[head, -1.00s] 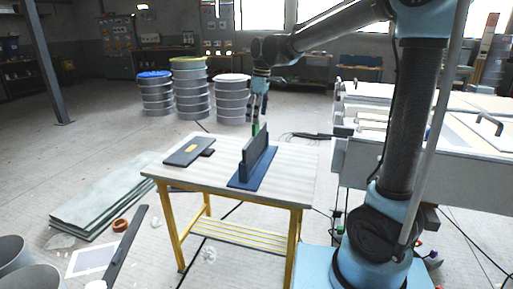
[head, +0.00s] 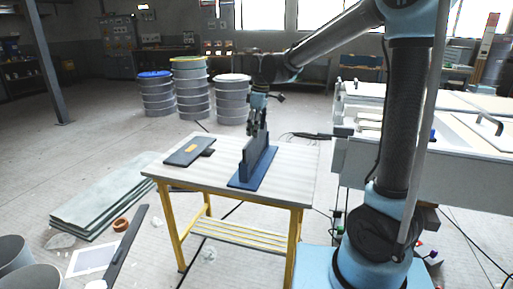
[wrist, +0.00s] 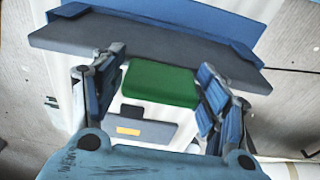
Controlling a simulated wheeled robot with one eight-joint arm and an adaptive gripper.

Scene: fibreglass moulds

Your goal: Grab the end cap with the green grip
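The end cap is a dark grey panel standing upright in a blue stand (head: 240,183) on the table. The end cap (head: 260,158) also shows in the wrist view (wrist: 150,42), with the blue stand (wrist: 200,14) beyond it. Its green grip (wrist: 160,83) lies between the fingers of my gripper (wrist: 161,62) in the wrist view. The fingers are open, one on each side of the grip, and I cannot tell whether either touches it. In the head view my gripper (head: 257,130) is down at the panel's top edge and hides the green grip.
A dark flat plate with a yellow label (head: 187,151) lies on the left of the yellow-legged table (head: 285,185). White benches (head: 440,150) stand at the right. Stacked drums (head: 190,90) are behind the table, and flat sheets (head: 105,197) lie on the floor at left.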

